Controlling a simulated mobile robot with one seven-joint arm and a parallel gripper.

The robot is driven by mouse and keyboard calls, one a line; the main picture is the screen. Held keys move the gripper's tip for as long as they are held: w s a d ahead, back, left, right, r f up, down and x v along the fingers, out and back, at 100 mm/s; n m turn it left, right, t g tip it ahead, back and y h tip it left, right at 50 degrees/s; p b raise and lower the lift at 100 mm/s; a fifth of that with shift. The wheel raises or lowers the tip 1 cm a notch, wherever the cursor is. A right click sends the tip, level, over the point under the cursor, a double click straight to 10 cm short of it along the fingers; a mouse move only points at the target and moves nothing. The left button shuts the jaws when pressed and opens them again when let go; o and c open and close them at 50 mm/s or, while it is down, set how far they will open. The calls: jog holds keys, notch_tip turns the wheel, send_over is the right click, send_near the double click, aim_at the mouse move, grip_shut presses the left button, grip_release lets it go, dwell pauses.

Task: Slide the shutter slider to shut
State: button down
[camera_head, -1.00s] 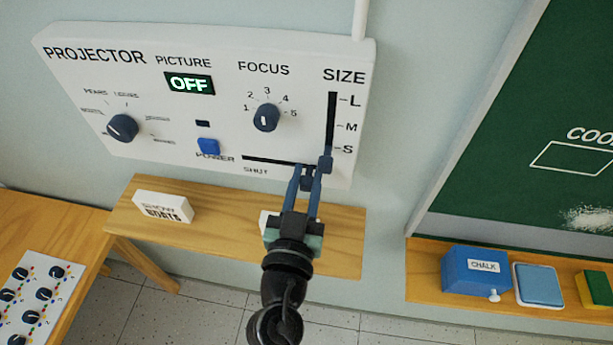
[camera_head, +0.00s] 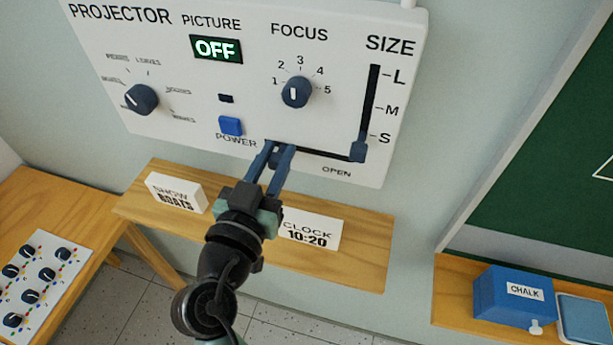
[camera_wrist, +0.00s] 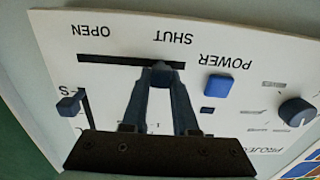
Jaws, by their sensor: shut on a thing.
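The shutter slider (camera_head: 274,160) is a small dark blue knob on the horizontal slot at the bottom of the white projector panel (camera_head: 180,85). My gripper (camera_head: 273,153) is shut on it near the slot's left end in the head view. The bare slot (camera_head: 325,155) runs right towards the word OPEN. In the wrist view, turned upside down, the knob (camera_wrist: 160,73) sits between my fingertips near the word SHUT. A short dark piece of slot shows beyond it on the SHUT side. In the head view my gripper hides the SHUT label.
The blue power button (camera_head: 230,126) is just above my fingers. The size slider (camera_head: 358,151) is at S, near the slot's right end. The focus knob (camera_head: 296,92) is higher. A wooden shelf (camera_head: 350,265) below holds SHOW BOATS (camera_head: 176,192) and CLOCK (camera_head: 310,230) blocks.

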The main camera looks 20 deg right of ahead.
jog(key=shift+w+a+r, duration=0.1)
jog(key=shift+w+a, duration=0.3)
jog(key=shift+a, duration=0.25)
jog(key=c, duration=0.7)
grip_release()
jog(key=shift+w+a, duration=0.1)
